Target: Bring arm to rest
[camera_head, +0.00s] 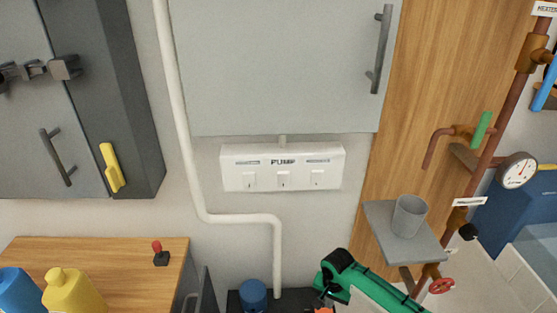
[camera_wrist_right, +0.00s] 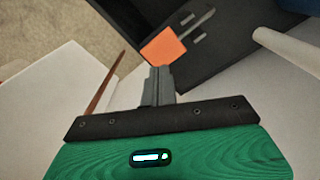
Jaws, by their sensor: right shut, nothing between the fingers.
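My right arm, green and black, comes into the head view at the bottom right. Its gripper (camera_head: 328,292) is at the bottom edge of that view, partly cut off. In the right wrist view the grey fingers of this gripper (camera_wrist_right: 161,82) are together with nothing between them. An orange block (camera_wrist_right: 163,47) shows just beyond the fingertips, by a dark box (camera_wrist_right: 225,40); I cannot tell whether the fingers touch it. My left gripper is not in view.
A grey shelf (camera_head: 385,238) with a grey cup (camera_head: 409,216) stands to the right, beside copper pipes and a gauge (camera_head: 517,171). A blue round thing (camera_head: 253,294) is left of the gripper. A wooden counter (camera_head: 115,270) with a yellow bottle (camera_head: 72,293) is at left.

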